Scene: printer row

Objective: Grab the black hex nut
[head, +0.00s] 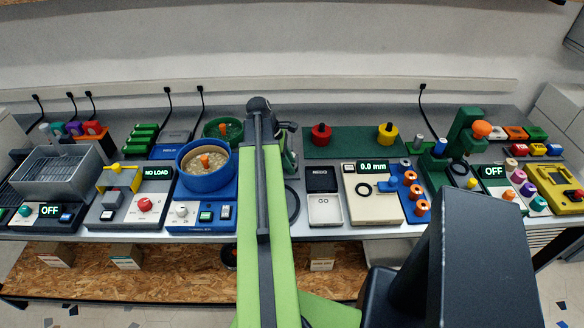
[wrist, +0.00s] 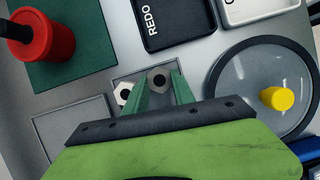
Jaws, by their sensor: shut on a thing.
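In the wrist view a dark grey to black hex nut (wrist: 158,79) with a round hole sits between the tips of my two green fingers. My gripper (wrist: 159,88) is shut on it. A paler silver hex nut (wrist: 122,94) is just left of the left finger, partly hidden by it. In the head view my arm covers this spot, and neither nut can be made out.
A round clear-lidded dish with a yellow knob (wrist: 277,98) is close on the right. A black REDO tray (wrist: 174,22) and a pale GO tray (head: 325,211) lie beyond. A red weight (wrist: 42,38) stands on a green mat (wrist: 84,50).

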